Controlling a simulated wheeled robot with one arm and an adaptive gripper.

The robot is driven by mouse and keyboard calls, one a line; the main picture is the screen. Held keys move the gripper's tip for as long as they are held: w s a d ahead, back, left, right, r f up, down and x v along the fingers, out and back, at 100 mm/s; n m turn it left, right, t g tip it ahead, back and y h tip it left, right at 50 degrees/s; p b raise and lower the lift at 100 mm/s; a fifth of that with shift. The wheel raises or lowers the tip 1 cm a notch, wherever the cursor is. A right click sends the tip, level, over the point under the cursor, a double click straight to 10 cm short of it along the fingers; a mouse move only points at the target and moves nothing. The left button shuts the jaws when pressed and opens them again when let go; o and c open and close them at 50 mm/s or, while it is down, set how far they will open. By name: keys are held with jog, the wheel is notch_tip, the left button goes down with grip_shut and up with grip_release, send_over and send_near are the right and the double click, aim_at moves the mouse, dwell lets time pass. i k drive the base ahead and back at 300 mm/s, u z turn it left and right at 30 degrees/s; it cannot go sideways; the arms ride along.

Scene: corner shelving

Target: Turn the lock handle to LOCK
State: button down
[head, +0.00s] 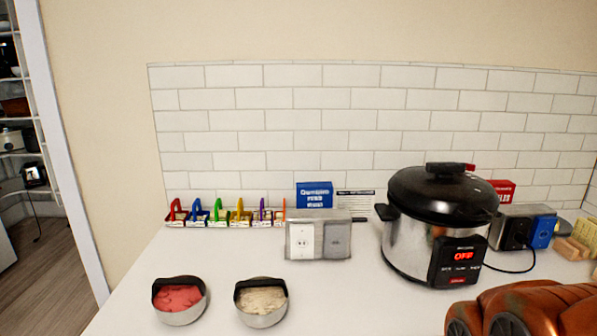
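A silver and black electric cooker (405,248) stands upright on the white counter at the right in the head view. Its black domed lid (430,200) is on the pot. A black handle (446,169) with a small red part at its right end sits on top of the lid. The front panel (458,263) shows a red "OFF". No LOCK marking is readable at this size. My gripper is not in view.
Two metal bowls stand at the front, one with red contents (180,315), one with pale contents (262,318). A silver outlet box (318,240) is left of the cooker. A rusty-orange shape (530,308), unclear, fills the bottom right. The counter (215,258) is clear mid-left.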

aim_at(444, 170)
jog(key=z, duration=1.95)
jog(key=i, duration=1.4)
jog(key=u, duration=3.2)
